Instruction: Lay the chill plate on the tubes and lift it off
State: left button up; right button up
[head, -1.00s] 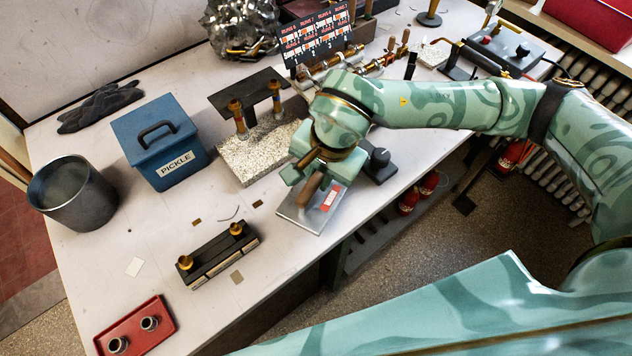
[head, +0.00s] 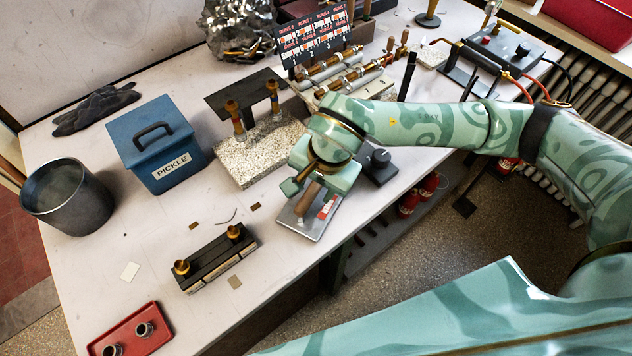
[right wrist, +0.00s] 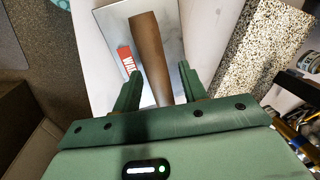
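The chill plate (head: 297,223), a flat metal sheet with a brown wooden handle and a red label, lies near the table's front edge. It also shows in the right wrist view (right wrist: 108,38). My right gripper (head: 309,196) is above it, pointing down. In the right wrist view the gripper's fingers (right wrist: 157,78) stand apart, one on each side of the handle (right wrist: 148,45), with gaps showing. Two upright copper tubes with brass tops (head: 235,118) stand at the speckled block (head: 240,169), left of the gripper. My left gripper is not in view.
A dark block with two brass fittings (head: 215,262) lies left of the plate. A grey knobbed device (head: 377,168) sits close right of the gripper. The blue pickle box (head: 155,145), grey pot (head: 70,200) and red tray (head: 110,335) are farther left.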

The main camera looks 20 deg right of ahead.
notch_tip(320, 180, up, 12)
jog(key=s+d+p, duration=0.1)
jog(key=p, duration=0.1)
jog(key=shift+s+d+p, duration=0.3)
jog(key=shift+s+p, duration=0.05)
jog(key=shift+p, duration=0.05)
